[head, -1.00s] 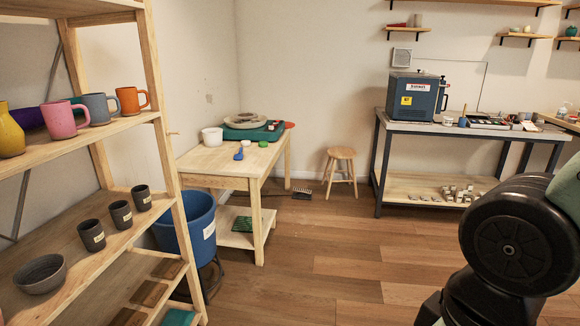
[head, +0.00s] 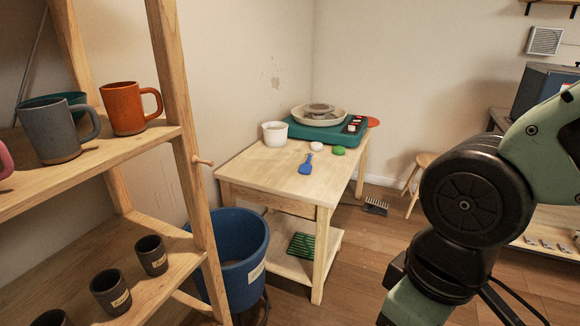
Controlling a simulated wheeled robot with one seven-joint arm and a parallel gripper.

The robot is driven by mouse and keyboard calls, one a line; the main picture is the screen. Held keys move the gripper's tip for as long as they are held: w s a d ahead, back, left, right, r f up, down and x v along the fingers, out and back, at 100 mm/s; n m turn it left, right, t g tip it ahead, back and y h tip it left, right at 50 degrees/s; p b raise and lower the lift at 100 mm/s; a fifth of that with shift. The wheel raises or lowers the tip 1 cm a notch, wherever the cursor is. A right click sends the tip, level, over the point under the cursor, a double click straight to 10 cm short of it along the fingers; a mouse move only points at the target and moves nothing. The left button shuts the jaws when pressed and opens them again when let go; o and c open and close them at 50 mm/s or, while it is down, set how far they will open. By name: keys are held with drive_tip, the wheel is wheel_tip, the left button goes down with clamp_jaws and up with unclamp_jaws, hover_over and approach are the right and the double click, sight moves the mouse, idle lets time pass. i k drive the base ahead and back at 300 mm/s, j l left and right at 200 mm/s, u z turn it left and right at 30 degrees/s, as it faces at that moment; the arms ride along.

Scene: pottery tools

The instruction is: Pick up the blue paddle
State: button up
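The blue paddle (head: 306,165) lies flat on the light wooden table (head: 262,178), near the middle of its top. Its wide end points toward me and its thin handle points away. My arm shows at the right of the head view, but its gripper end is outside the frame, so I cannot see the fingers. Nothing covers the paddle.
On the table stand a white pot (head: 275,134), a teal pottery wheel (head: 326,126), a green lump (head: 339,150) and a white lump (head: 317,146). A wooden shelf (head: 80,168) with mugs is close on the left. A blue bucket (head: 238,262) stands beside the table.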

sight(306, 169)
drive_tip(key=i+u, duration=0.15)
drive_tip(key=i, duration=0.15)
drive_tip(key=u, duration=0.25)
drive_tip(key=i+l+u, duration=0.15)
drive_tip(key=u, duration=0.2)
drive_tip(key=i+l+u, duration=0.15)
drive_tip(key=u, duration=0.25)
drive_tip(key=l+u, duration=0.35)
drive_tip(key=i+l+u, duration=0.1)
drive_tip(key=l, duration=0.35)
drive_tip(key=i+l, duration=0.2)
drive_tip(key=l, duration=0.25)
drive_tip(key=i+l+u, duration=0.15)
drive_tip(key=l, duration=0.3)
drive_tip(key=i+l+u, duration=0.1)
drive_tip(key=l, duration=0.35)
drive_tip(key=i+l, duration=0.1)
drive_tip(key=l, duration=0.4)
drive_tip(key=i+l+u, duration=0.15)
drive_tip(key=l, duration=0.3)
